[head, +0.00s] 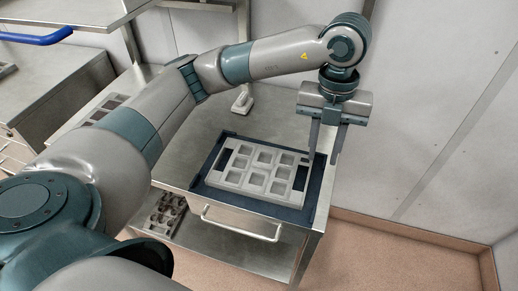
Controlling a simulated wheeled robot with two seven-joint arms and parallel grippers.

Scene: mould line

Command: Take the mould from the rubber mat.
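The mould (264,188) is a light grey tray with several square cavities. It lies flat on the dark blue rubber mat (238,196), which shows as a border around it, on a steel table. My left gripper (322,161) points down at the mould's right end, its two fingers apart with nothing seen between them. One fingertip is close to the mould's right end and the other is farther right, near the mat's right edge. I cannot tell whether either touches. My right gripper is not in view.
Another grey mould (103,108) lies at the table's left, partly behind my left arm. A dark mould (165,214) sits on the lower shelf. A small grey stand (243,99) is at the table's back. A wall (420,110) closes the right side. A drawer handle (240,228) juts out in front.

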